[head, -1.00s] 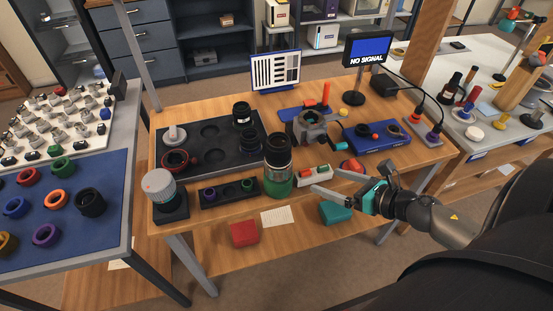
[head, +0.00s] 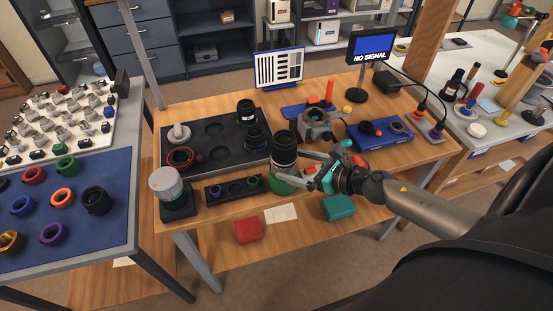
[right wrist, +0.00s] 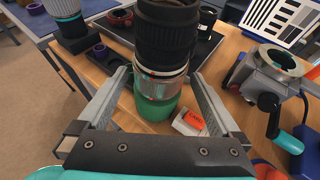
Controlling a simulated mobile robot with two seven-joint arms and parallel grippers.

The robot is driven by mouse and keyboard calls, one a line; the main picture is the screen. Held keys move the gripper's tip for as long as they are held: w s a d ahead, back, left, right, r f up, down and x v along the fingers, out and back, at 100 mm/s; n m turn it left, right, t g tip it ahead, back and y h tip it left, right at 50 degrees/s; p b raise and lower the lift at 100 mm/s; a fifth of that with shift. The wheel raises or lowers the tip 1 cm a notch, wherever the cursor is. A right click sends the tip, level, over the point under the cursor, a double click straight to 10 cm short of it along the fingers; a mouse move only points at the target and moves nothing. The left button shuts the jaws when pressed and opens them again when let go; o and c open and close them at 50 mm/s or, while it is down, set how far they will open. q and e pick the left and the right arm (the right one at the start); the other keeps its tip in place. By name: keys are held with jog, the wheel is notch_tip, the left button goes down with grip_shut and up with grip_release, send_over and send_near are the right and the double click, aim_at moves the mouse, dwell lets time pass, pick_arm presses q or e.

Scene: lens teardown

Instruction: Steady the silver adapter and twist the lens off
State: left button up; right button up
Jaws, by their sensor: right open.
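The black lens (head: 284,147) stands upright at the bench's front edge, also in the right wrist view (right wrist: 166,38). The silver adapter (right wrist: 160,87) is the clear and metallic band below it, and its lower end sits in a green holder (head: 282,184). My right gripper (head: 306,168) is open, just right of the lens in the head view. In the right wrist view its fingers (right wrist: 158,78) show left and right of the adapter, with gaps on both sides. My left gripper is not in view.
A red-and-white box (right wrist: 192,122) lies close to the right finger. A grey clamp device with a handle (head: 318,125) stands behind. A black tray (head: 225,151) and a dark ring rack (head: 233,188) lie left. A lidded jar (head: 165,182) stands at the front left.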

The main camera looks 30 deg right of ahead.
aim_at(276, 161)
jog(key=shift+x, duration=3.5)
